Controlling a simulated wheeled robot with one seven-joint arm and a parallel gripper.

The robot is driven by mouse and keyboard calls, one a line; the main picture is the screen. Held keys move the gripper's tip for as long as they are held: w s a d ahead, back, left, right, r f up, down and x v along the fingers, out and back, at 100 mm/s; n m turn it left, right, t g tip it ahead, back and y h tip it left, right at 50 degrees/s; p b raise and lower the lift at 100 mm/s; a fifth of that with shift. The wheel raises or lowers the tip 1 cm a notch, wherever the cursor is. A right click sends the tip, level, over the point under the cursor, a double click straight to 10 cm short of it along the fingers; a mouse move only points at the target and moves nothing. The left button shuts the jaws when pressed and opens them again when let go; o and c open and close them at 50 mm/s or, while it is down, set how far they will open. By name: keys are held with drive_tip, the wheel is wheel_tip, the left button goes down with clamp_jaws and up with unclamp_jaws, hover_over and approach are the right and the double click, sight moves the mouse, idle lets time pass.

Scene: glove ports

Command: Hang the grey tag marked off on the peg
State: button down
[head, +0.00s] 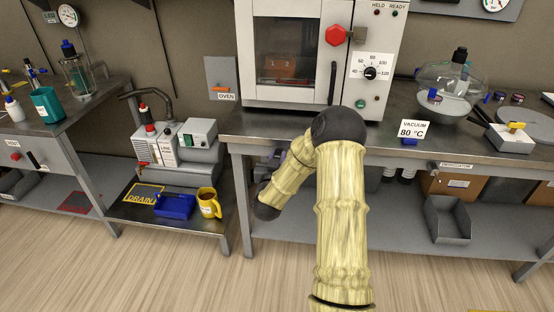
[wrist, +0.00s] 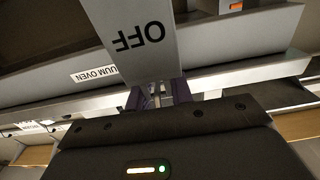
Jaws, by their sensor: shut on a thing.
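The grey tag (wrist: 143,36) marked OFF shows in the wrist view, with its lettering upside down. My gripper (wrist: 158,97) is shut on the tag's near edge, and the tag extends away from the fingers. In the head view my arm hides the gripper and the tag. I cannot make out the peg in either view. A grey wall plate (head: 221,76) with an orange switch (head: 221,89) is left of the oven, above an OVEN label. An orange part (wrist: 236,5) on a grey panel shows at the top of the wrist view.
The vacuum oven (head: 291,55) stands on the bench (head: 245,122), with a glass vessel (head: 449,88) to its right. A pump (head: 172,150), a blue tray (head: 175,206) and a yellow mug (head: 209,203) are on the low shelf at left. Bare floor lies in front.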

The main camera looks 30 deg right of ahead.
drive_tip(key=shift+f, duration=0.2)
drive_tip(key=c, duration=1.1)
unclamp_jaws()
drive_tip(key=shift+c, duration=0.2)
drive_tip(key=shift+s+a, duration=0.1)
